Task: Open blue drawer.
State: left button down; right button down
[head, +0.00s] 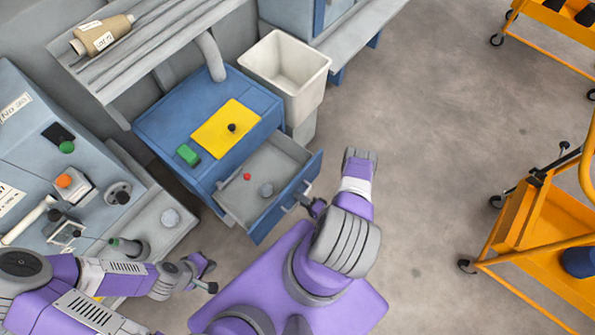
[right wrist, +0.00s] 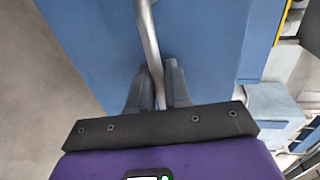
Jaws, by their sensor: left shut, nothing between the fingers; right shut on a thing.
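The blue drawer (head: 286,201) is pulled out of the blue cabinet (head: 160,122), and its grey inside shows. My right gripper (head: 306,203) is at the drawer front, shut on the drawer's metal handle. In the right wrist view the fingers (right wrist: 157,90) close around the handle bar (right wrist: 149,38), with the blue front (right wrist: 210,50) behind. My left gripper (head: 209,276) is shut and empty, low on the left, apart from the drawer.
A yellow sheet (head: 220,135) with a black knob and a green block (head: 188,155) lie on the cabinet top. A cream bin (head: 284,72) stands behind it. A grey-blue machine (head: 40,120) is at left, orange carts (head: 530,225) at right. The floor between is clear.

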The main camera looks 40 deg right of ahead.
jog(key=shift+s, duration=0.25)
jog(key=c, duration=1.2)
grip_release()
jog(key=shift+c, duration=0.2)
jog(key=p+v, duration=0.1)
jog(key=v, duration=0.6)
jog(key=shift+s, duration=0.25)
